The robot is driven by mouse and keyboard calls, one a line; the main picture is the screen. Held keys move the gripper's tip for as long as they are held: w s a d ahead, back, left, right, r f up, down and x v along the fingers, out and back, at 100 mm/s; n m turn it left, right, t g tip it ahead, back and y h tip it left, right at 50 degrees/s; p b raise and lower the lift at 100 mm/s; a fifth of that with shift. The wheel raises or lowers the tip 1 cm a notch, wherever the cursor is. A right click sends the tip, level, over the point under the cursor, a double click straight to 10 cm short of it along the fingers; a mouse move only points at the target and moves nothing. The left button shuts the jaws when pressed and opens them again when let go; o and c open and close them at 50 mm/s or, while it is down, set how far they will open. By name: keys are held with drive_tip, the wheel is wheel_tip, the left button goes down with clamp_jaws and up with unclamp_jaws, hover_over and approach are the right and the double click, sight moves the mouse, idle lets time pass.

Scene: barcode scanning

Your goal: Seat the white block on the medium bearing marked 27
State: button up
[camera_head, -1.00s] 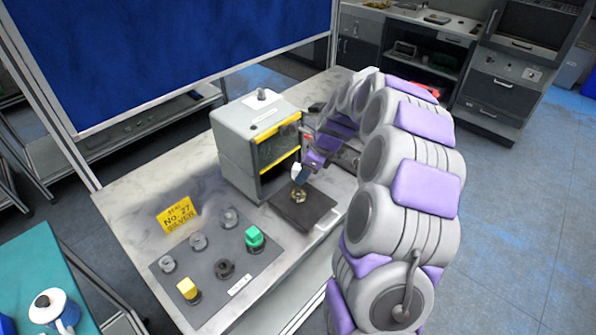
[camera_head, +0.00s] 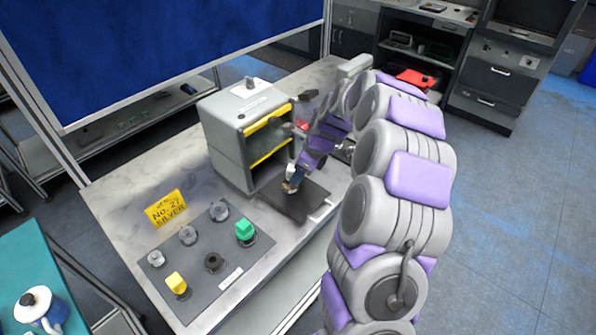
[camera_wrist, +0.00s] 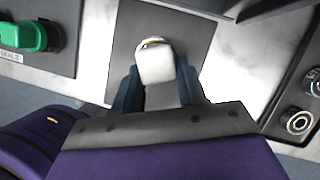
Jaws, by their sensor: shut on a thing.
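The white block (camera_wrist: 155,62) is between the two dark blue fingers of my gripper (camera_wrist: 158,88) in the wrist view. A thin brass-coloured edge (camera_wrist: 152,42) of a bearing shows at the block's far end. In the head view my gripper (camera_head: 294,178) points down over the dark plate (camera_head: 308,205) in front of the grey machine. The brass bearing (camera_head: 289,187) is just under the fingertips there. The block covers most of the bearing, so I cannot tell whether it is fully seated. The number 27 on the bearing is not readable.
The grey machine (camera_head: 228,150) with yellow edges stands close behind my gripper. At front left, a grey board (camera_head: 200,283) holds several round seats, a yellow block (camera_head: 176,283) and a green block (camera_head: 244,230). A yellow sign (camera_head: 165,208) reads No. 27 SILVER.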

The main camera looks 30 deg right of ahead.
drive_tip(key=shift+a+r, duration=0.1)
drive_tip(key=shift+a, duration=0.6)
drive_tip(key=shift+a+r+p, duration=0.1)
drive_tip(key=shift+p, duration=0.2)
drive_tip(key=shift+d+p, duration=0.2)
drive_tip(key=shift+p, duration=0.25)
drive_tip(key=shift+a, duration=0.25)
drive_tip(key=shift+d+p, duration=0.4)
drive_tip(key=shift+p, duration=0.25)
drive_tip(key=shift+p, duration=0.65)
drive_tip(key=shift+f+p, duration=1.1)
drive_tip(key=shift+p, duration=0.3)
idle(1.3)
